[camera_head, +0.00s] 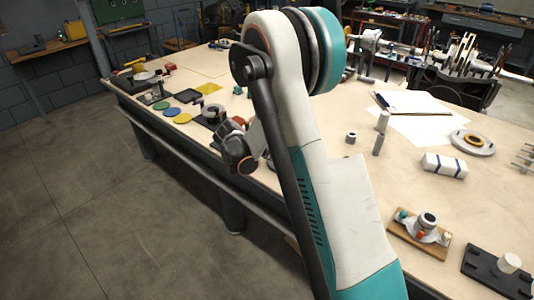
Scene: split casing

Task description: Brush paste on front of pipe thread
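My arm crosses the middle of the picture, and its dark wrist (238,152) hangs by the table's front edge. My gripper (210,114) seems to be the dark shape beyond the wrist, low over the table near the coloured discs; its fingers are too small and hidden to read. No brush or paste can be made out for certain. A fitting with a grey upright collar (427,221) sits on a wooden board at the right front. A thin upright grey cylinder (380,137) stands farther back. I cannot tell which piece carries the pipe thread.
Green, blue and yellow discs (172,112) lie near the left front edge. On the right are a small grey ring (351,137), a white striped block (445,165), a round flange (472,143), a dark plate (492,272) and paper sheets (415,121). Bare table (480,205) lies between them.

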